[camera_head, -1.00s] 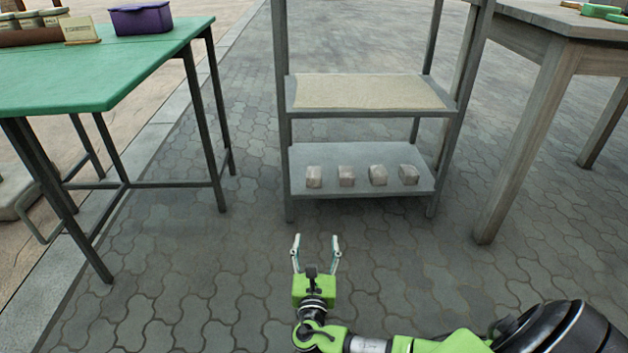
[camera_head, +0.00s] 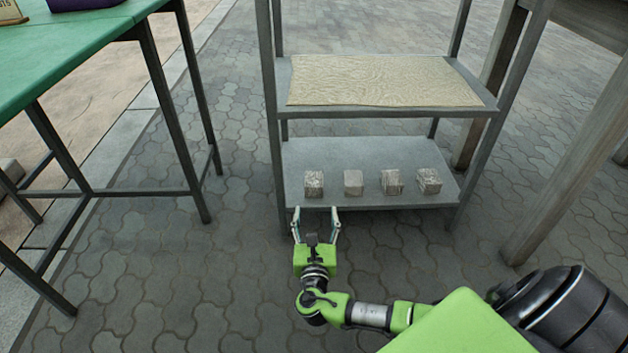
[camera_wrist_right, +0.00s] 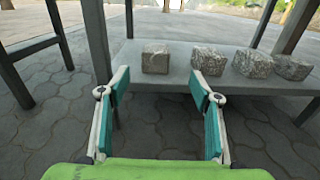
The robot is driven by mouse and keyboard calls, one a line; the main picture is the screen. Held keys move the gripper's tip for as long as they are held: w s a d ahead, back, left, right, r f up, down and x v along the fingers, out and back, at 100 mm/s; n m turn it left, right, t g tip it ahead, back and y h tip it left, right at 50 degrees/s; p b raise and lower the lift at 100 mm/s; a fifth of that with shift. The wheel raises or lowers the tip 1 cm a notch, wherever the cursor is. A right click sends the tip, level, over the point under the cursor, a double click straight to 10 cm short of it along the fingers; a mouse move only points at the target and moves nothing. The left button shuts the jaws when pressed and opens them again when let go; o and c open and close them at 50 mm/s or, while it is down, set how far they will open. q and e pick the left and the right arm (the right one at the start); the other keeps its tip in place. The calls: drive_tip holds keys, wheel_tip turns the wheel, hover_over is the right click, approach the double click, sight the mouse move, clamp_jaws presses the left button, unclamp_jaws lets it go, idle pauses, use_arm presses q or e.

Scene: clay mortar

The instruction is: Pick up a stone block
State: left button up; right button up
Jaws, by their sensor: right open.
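Several grey stone blocks stand in a row on the bottom shelf (camera_head: 330,148) of a metal rack. The leftmost block (camera_head: 314,184) is nearest my right gripper; to its right are a second block (camera_head: 353,182), a third block (camera_head: 391,182) and a rightmost block (camera_head: 429,181). My right gripper (camera_head: 316,211) is open and empty, just in front of the shelf's front edge. In the right wrist view, the leftmost block (camera_wrist_right: 155,58) shows ahead between the open fingers (camera_wrist_right: 161,88), with a gap before it. My left gripper is not in view.
The upper shelf (camera_head: 385,80) with a beige mat lies above the blocks. Rack posts (camera_head: 271,110) stand at the sides. A green table (camera_head: 80,50) is at the left, a wooden table leg (camera_head: 570,150) at the right. The paving in front is clear.

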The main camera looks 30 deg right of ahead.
sight(313, 190)
drive_tip(key=b+x, duration=0.3)
drive_tip(key=x, duration=0.3)
drive_tip(key=shift+w+d+f, duration=0.1)
drive_tip(key=shift+w+d, duration=0.05)
drive_tip(key=shift+w, duration=0.1)
drive_tip(key=b+x, duration=0.4)
drive_tip(key=b, duration=0.1)
drive_tip(key=shift+w+f, duration=0.15)
drive_tip(key=shift+w, duration=0.35)
drive_tip(key=shift+w+d+b, duration=0.1)
drive_tip(key=shift+w+b, duration=0.2)
drive_tip(key=shift+r, duration=0.3)
drive_tip(key=c, duration=1.6)
